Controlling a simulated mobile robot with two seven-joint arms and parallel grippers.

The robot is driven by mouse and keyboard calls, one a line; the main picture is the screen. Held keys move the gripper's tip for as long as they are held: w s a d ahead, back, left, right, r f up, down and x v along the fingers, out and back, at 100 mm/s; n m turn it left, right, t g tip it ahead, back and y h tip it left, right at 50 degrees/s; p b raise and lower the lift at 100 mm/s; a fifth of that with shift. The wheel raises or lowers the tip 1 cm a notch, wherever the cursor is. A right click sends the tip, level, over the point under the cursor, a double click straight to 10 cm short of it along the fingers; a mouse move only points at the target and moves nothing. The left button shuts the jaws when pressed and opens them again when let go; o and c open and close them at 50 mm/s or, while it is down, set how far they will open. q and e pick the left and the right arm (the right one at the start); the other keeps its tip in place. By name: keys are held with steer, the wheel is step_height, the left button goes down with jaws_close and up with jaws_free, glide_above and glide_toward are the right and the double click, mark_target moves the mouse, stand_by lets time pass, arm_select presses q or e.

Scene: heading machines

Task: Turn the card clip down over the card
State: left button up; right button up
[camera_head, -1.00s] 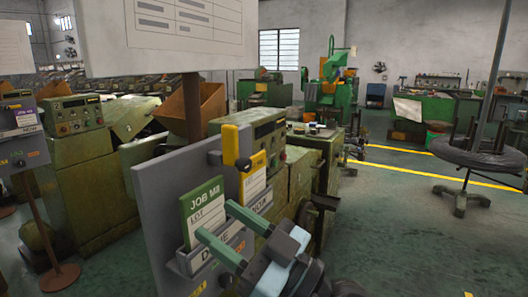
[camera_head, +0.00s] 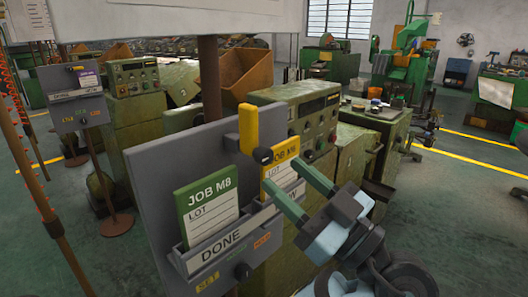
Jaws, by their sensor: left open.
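A grey board (camera_head: 150,165) carries a green "JOB M8" card (camera_head: 207,208) standing in the pocket marked DONE (camera_head: 222,244). A yellow "JOB M8" card (camera_head: 279,165) stands to its right, partly hidden by my fingers. The yellow card clip (camera_head: 247,130) points upright above the board's top edge, with a dark round knob (camera_head: 263,156) at its lower end. My left gripper (camera_head: 279,171) is open. Its two teal fingers are in front of the yellow card, just below and right of the knob. I cannot tell whether they touch anything. My right gripper is out of view.
A dark knob (camera_head: 241,271) juts from the board below the pocket. Green machines (camera_head: 305,118) stand close behind the board. A similar board (camera_head: 76,108) on a stand is at the left. A white sign (camera_head: 160,14) hangs over the top. Open floor lies at the right.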

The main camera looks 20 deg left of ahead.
mark_target(268, 159)
arm_select(q)
steer(key=p+x, duration=0.1)
steer(key=x, duration=0.4)
steer(key=shift+a+r, duration=0.1)
steer(key=shift+r, duration=0.15)
steer(key=shift+w+a+r+p, duration=0.1)
steer(key=shift+w+a+p, duration=0.2)
steer(key=shift+a, duration=0.25)
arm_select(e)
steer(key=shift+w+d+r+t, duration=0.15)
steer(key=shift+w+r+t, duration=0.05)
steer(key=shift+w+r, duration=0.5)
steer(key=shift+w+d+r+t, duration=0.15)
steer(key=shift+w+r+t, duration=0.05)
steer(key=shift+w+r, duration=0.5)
arm_select(q)
steer(key=shift+c, duration=0.5)
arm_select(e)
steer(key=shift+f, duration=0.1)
arm_select(q)
jaws_close()
